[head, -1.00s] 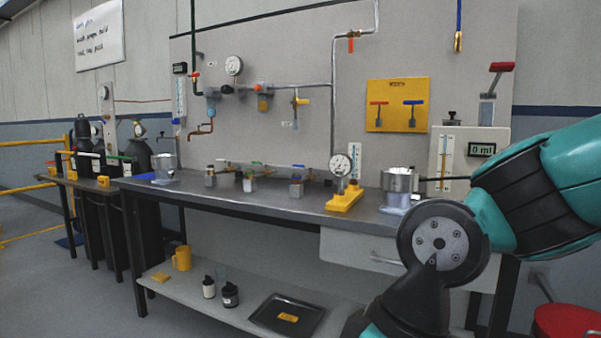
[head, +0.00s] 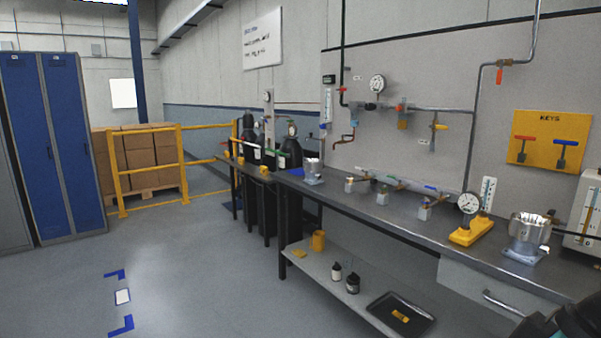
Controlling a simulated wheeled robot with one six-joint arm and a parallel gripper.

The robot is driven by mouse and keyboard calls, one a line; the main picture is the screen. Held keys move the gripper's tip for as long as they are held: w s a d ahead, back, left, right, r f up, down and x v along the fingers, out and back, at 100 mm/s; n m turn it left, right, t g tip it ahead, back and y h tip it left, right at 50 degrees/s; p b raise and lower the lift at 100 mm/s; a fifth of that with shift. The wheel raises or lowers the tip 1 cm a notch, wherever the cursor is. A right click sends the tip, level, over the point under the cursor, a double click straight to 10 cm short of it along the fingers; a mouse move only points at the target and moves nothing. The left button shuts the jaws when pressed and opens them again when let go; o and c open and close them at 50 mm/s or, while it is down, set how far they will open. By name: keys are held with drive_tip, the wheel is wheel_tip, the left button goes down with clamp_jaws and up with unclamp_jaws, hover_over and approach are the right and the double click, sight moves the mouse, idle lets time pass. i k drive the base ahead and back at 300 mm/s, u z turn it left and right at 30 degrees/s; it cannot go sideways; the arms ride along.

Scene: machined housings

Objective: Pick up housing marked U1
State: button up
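My gripper is not in view; only a dark part of my arm shows at the lower right corner.
A yellow stand with a gauge (head: 471,236) and a metal pot (head: 528,234) stand on the bench's right part. The lower shelf holds a black tray (head: 401,316). Blue lockers (head: 75,140) and a yellow railing (head: 150,166) are left. Open floor lies between.

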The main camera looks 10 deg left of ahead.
sight(313, 168)
drive_tip(key=z, duration=0.1)
drive_tip(key=k, duration=0.55)
drive_tip(key=u, duration=1.35)
drive_tip(key=i, duration=1.55)
drive_tip(key=u, duration=0.65)
drive_tip(key=i, duration=1.9)
drive_tip(key=z, duration=0.65)
drive_tip(key=i, duration=0.9)
drive_tip(key=z, duration=1.6)
drive_tip(key=i, duration=0.75)
drive_tip(key=z, duration=0.7)
